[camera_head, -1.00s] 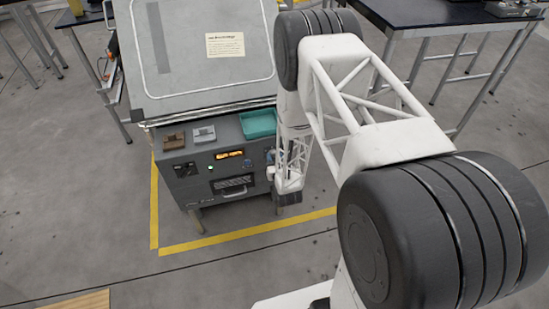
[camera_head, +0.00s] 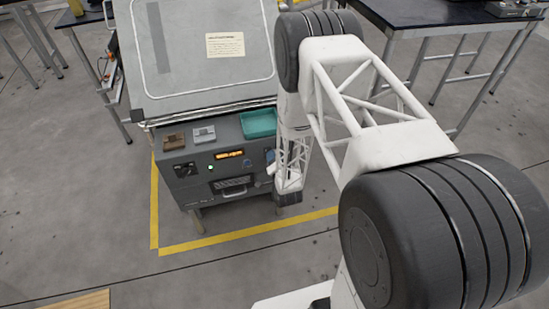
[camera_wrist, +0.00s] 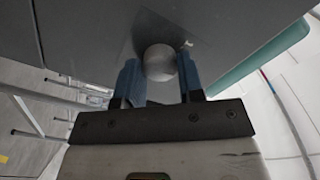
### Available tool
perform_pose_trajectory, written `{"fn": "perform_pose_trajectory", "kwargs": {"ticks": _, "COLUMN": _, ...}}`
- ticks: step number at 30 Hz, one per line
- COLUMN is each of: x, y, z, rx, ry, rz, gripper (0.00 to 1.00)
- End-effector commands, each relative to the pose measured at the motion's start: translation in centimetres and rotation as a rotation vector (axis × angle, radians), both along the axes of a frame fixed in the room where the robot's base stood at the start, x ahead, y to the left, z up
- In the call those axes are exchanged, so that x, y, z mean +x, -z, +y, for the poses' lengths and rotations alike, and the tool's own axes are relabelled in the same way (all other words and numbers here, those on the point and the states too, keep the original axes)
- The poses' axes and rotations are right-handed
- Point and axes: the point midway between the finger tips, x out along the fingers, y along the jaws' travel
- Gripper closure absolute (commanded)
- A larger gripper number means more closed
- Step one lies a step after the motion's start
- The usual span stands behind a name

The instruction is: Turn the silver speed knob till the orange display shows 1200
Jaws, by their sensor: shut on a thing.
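The silver knob (camera_wrist: 160,62) shows in the wrist view on the grey panel, between the two blue fingers of my gripper (camera_wrist: 158,80). The fingers are shut on it, one on each side. In the head view my arm hides the knob, at the right end of the grey machine's front (camera_head: 205,178). The orange display (camera_head: 229,154) is lit on that front, but its digits are too small to read.
A teal tray (camera_head: 258,124), a grey block (camera_head: 204,134) and a brown block (camera_head: 174,141) sit on the machine's top ledge. A small green light (camera_head: 211,167) glows below the display. Yellow floor tape (camera_head: 240,233) runs around the machine. Black-topped tables stand behind.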

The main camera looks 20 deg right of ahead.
Motion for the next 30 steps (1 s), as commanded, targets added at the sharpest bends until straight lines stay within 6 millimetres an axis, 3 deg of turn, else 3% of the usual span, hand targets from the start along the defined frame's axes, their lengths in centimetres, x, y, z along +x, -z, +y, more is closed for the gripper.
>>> {"fn": "perform_pose_trajectory", "kwargs": {"ticks": 9, "x": -0.02, "y": 0.03, "z": 0.00, "rx": 0.148, "ry": 0.000, "rz": 0.000, "gripper": 0.88}}
{"fn": "perform_pose_trajectory", "kwargs": {"ticks": 24, "x": -0.02, "y": 0.03, "z": 0.02, "rx": 0.175, "ry": 0.000, "rz": 0.000, "gripper": 0.89}}
{"fn": "perform_pose_trajectory", "kwargs": {"ticks": 25, "x": -0.02, "y": 0.03, "z": 0.02, "rx": 0.175, "ry": 0.000, "rz": 0.000, "gripper": 0.63}}
{"fn": "perform_pose_trajectory", "kwargs": {"ticks": 30, "x": -0.01, "y": 0.02, "z": 0.01, "rx": 0.174, "ry": 0.000, "rz": 0.000, "gripper": 0.39}}
